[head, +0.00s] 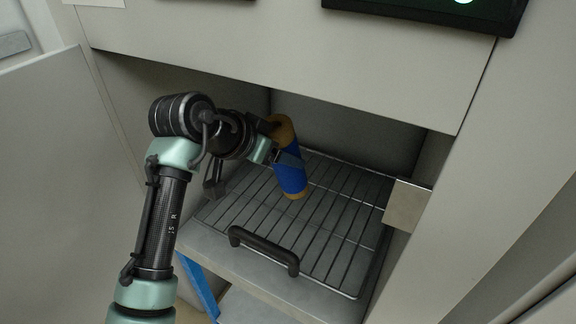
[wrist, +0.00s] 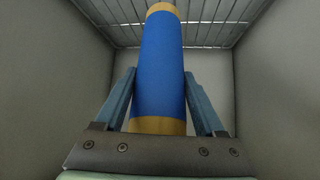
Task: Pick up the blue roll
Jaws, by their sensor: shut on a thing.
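The blue roll (head: 291,179) has tan end bands and is inside the open chamber, over the wire rack (head: 339,220). It is slightly tilted in the head view. I cannot tell whether its lower end touches the rack. My gripper (head: 288,158) is shut on the roll, with one finger on each side. In the wrist view, the roll (wrist: 162,65) stands between the fingers of my gripper (wrist: 160,92), and both its tan ends show. The rack (wrist: 210,33) appears at the top of that view.
The chamber has grey walls on both sides and a panel (head: 290,65) above its opening. A black handle (head: 264,250) sits at the front of the shelf. A metal bracket (head: 407,205) juts at the right edge. An open door (head: 65,190) stands at left. The rack's right side is clear.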

